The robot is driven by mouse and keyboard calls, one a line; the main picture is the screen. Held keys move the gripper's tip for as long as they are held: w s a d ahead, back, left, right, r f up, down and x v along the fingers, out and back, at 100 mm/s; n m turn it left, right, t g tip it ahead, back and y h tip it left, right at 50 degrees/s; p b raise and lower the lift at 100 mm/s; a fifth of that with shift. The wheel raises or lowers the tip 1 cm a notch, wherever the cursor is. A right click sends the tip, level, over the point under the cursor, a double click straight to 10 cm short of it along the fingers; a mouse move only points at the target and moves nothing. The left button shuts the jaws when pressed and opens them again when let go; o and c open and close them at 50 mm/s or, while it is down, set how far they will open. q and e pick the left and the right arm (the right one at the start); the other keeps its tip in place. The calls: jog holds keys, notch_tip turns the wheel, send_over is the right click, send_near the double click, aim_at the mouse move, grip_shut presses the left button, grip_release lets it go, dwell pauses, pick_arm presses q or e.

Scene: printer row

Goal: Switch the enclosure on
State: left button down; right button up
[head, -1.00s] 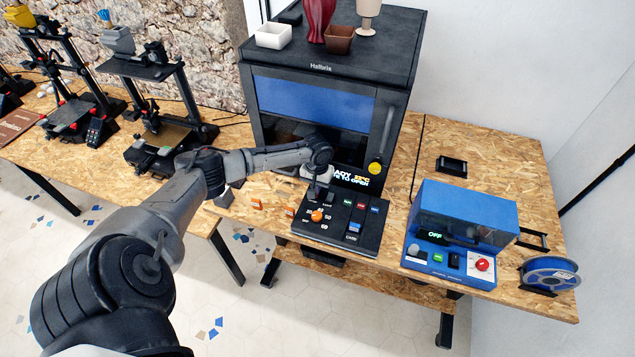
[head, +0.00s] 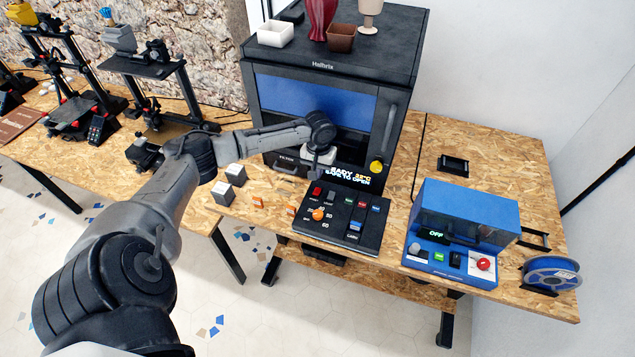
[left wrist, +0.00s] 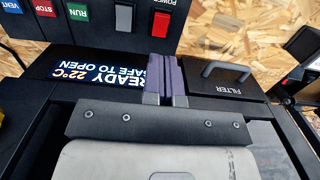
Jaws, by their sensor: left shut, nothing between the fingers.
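The enclosure (head: 315,85) is a black cabinet with a blue-tinted window, and its lit display (head: 349,177) reads READY 22°C SAFE TO OPEN. The display also shows upside down in the left wrist view (left wrist: 95,82). A black control panel (head: 340,240) stands in front of it. On the panel's left is the red POWER switch (head: 316,190), also in the left wrist view (left wrist: 160,22). My left gripper (head: 318,172) is shut and empty. In the left wrist view its fingertips (left wrist: 165,62) are near the POWER switch, apparently clear of it. My right gripper is out of view.
The panel also bears an orange knob (head: 318,214) and several coloured buttons. A blue device (head: 465,215) showing OFF and a filament spool (head: 549,274) stand to the right. Small grey cubes (head: 236,172) lie left of the panel. Printers stand further left.

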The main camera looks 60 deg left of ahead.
pick_arm(q)
notch_tip(320, 180, up, 6)
jog(key=shift+a+r+b, duration=0.15)
jog(key=shift+r+b, duration=0.1)
jog(key=shift+b, duration=0.1)
jog(key=shift+w, duration=0.1)
dwell(0.5)
